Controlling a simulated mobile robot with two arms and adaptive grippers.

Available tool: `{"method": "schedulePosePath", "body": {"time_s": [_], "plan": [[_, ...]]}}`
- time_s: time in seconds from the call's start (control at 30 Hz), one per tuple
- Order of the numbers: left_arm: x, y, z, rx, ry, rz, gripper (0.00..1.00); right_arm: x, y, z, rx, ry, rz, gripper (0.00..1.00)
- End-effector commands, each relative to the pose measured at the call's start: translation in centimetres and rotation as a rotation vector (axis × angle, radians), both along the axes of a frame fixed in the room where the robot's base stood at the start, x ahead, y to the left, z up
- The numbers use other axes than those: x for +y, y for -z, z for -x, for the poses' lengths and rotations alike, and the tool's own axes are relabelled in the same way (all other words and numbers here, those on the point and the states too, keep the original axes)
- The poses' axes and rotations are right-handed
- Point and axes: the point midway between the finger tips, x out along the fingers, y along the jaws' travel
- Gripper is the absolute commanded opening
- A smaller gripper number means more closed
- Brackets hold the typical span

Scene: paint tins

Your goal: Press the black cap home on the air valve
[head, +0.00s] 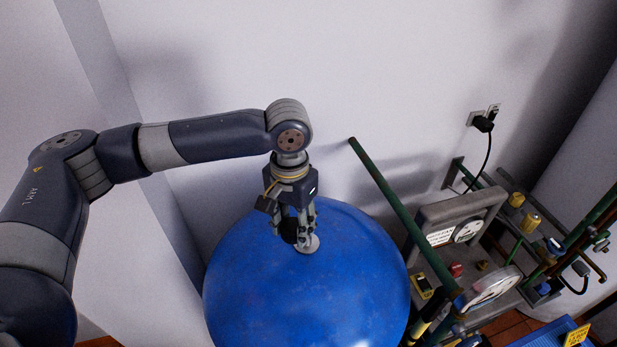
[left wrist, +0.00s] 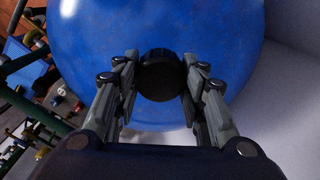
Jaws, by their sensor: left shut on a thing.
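The black cap (head: 288,231) is between the fingers of my left gripper (head: 297,237), just above the upper part of a big blue ball (head: 310,295). A pale round disc (head: 309,244), which looks like the air valve, lies on the ball just right of the cap and partly behind a finger. In the left wrist view, the left gripper (left wrist: 160,82) is shut on the cap (left wrist: 162,75), with the ball (left wrist: 155,25) behind it. The cap hides what is under it, so I cannot tell whether it touches the valve. My right gripper is out of view.
A green pole (head: 395,205) leans right of the ball. Beyond it stands a grey bench unit with dials (head: 468,231), pipes and a yellow-capped fitting (head: 531,221). A black cable (head: 487,160) hangs from a wall socket. The white wall is close behind the ball.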

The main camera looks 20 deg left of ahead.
Motion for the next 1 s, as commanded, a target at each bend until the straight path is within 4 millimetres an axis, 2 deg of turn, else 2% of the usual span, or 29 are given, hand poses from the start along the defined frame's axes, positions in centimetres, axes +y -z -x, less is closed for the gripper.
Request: {"method": "schedulePosePath", "body": {"time_s": [0.03, 0.2, 0.3, 0.53, 0.83, 1.0], "plan": [[-0.5, -1.8, -0.9, 0.005, 0.027, 0.002, 0.21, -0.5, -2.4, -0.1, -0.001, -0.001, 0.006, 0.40], [-1.2, -2.8, -2.9, 0.005, 0.096, 0.000, 0.21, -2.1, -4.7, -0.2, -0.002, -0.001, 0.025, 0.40], [-1.3, -3.0, -3.5, 0.002, 0.118, -0.001, 0.21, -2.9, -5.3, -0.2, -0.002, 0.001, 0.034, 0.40], [-1.4, -2.8, -3.8, -0.001, 0.130, -0.001, 0.21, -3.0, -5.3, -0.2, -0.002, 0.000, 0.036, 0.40], [-1.4, -2.7, -3.7, 0.001, 0.130, 0.000, 0.21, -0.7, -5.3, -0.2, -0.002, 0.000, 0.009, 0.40], [-1.4, -1.4, -3.7, 0.002, 0.129, 0.000, 0.21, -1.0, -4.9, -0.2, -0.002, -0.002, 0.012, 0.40]]}}
